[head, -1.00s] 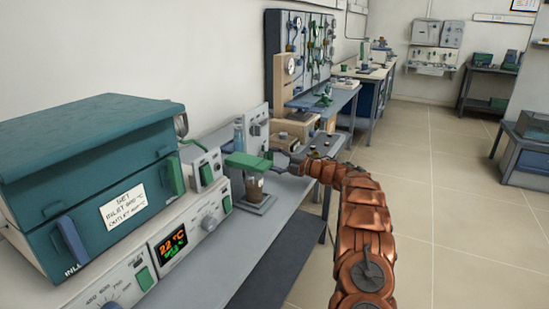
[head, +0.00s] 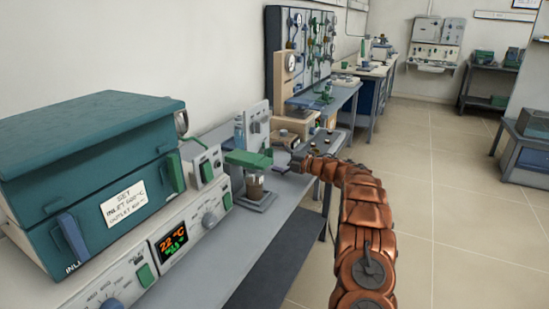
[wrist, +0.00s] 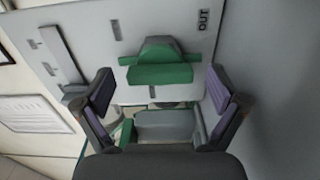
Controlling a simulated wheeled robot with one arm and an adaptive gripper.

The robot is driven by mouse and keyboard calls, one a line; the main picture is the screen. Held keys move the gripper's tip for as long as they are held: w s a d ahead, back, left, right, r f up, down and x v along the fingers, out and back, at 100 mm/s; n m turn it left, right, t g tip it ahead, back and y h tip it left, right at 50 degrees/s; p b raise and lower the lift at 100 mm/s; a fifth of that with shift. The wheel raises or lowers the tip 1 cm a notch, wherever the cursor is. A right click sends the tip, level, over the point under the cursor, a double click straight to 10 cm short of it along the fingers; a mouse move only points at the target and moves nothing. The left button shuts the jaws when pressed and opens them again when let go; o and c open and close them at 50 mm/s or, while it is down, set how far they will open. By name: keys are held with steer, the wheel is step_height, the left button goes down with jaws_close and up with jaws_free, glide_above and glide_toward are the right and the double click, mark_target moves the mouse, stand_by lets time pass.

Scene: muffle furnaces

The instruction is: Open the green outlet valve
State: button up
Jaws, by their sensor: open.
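In the wrist view a green valve handle (wrist: 160,66), a rounded hub with a wide flat bar, sits on a pale grey panel (wrist: 185,28). The bar lies roughly level in the picture. An "OUT" label (wrist: 203,20) is at the panel's upper right. My gripper (wrist: 160,82) is open, with one dark finger on each side of the handle's lower part, and nothing is clamped between them. In the head view my gripper (head: 297,160) is small, over the bench right of a green part (head: 249,159). I cannot tell whether that part is the same handle.
A teal furnace (head: 90,150) and its control unit with a lit display (head: 172,243) stand at the left. A glass vessel with brown contents (head: 255,187) stands on the bench below the green part. A gauge panel (head: 300,50) is behind.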

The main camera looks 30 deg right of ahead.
steer(key=v, duration=1.1)
steer(key=shift+s+d, duration=0.2)
steer(key=shift+s, duration=0.1)
steer(key=shift+a+f, duration=0.1)
